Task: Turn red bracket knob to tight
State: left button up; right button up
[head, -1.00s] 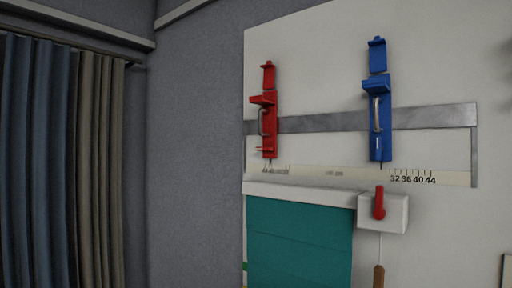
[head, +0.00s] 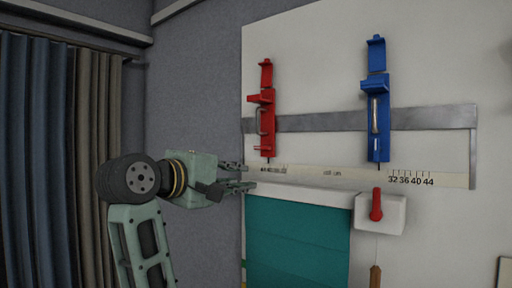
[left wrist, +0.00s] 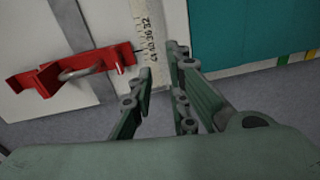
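The red bracket (head: 268,125) is mounted upright on a grey metal rail on the white panel. It has a grey curved handle (head: 258,121) on its left side. I cannot clearly make out a separate knob on it. In the left wrist view the red bracket (left wrist: 45,80) lies to the left of the fingers, with its grey handle (left wrist: 82,72). My left gripper (head: 248,177) is below and slightly left of the bracket, in front of the scale strip. Its fingers are apart with nothing between them, as the left wrist view (left wrist: 160,65) also shows. My right gripper is not in view.
A blue bracket (head: 378,130) is on the rail (head: 430,117) to the right. A printed scale strip (head: 340,175) runs below. A white box with a red lever (head: 376,206) and a teal blind (head: 297,240) are lower. Curtains (head: 50,150) hang at the left.

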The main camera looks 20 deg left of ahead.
pick_arm(q)
send_near(260, 148)
jog(key=f, duration=0.1)
jog(key=h, duration=0.1)
jog(key=shift+t, duration=0.4)
jog(key=p+x, duration=0.4)
jog(key=x, duration=0.4)
jog(key=shift+w+a+r, duration=0.1)
jog(key=shift+r, duration=0.05)
jog(key=shift+w, duration=0.15)
jog(key=shift+c, duration=0.2)
grip_shut()
